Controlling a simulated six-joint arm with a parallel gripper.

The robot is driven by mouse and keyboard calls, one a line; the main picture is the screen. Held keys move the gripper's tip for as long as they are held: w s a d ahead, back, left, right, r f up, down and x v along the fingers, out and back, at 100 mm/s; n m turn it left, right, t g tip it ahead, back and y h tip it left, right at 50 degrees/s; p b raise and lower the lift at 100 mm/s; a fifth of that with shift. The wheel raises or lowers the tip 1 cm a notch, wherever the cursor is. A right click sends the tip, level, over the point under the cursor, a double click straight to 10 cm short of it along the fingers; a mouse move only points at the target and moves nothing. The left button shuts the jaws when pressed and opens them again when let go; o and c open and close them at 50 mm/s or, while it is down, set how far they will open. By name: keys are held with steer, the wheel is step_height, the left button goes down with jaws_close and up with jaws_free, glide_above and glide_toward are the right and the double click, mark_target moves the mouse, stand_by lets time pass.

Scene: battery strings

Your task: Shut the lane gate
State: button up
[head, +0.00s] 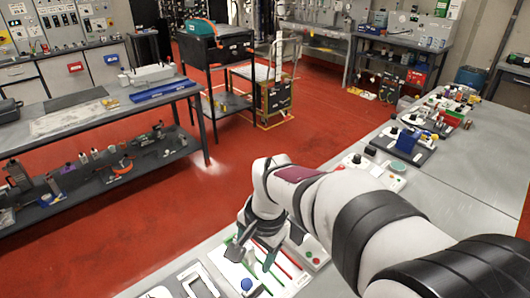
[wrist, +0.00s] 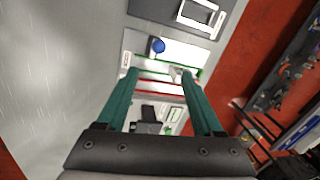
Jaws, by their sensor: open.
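A white board with green and red lane strips (head: 284,262) lies on the bench below my gripper in the head view. The board also shows in the wrist view (wrist: 185,50). A round blue knob or ball (head: 247,284) is near its end; in the wrist view the blue piece (wrist: 158,46) lies just beyond my fingertips. My gripper (head: 252,257) is open over the lanes, with its fingers apart and nothing seen between them. A small pale upright piece (wrist: 176,73) is beside the right fingertip; I cannot tell whether it is the gate or whether they touch.
A white rectangular frame (head: 198,284) on a grey plate lies beyond the board's blue-piece end. A white base with a green button (head: 398,166) and other devices stand farther along the bench (head: 455,205). The red floor (head: 160,215) lies beyond the bench edge.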

mark_target(248, 281)
steer(key=f, duration=0.4)
steer(key=w+a+f, duration=0.1)
steer(key=f, duration=0.4)
steer(key=a+f, duration=0.1)
steer(key=f, duration=0.4)
steer(key=shift+w+a, duration=0.1)
steer(key=shift+w, duration=0.1)
jaws_close()
stand_by(0.5)
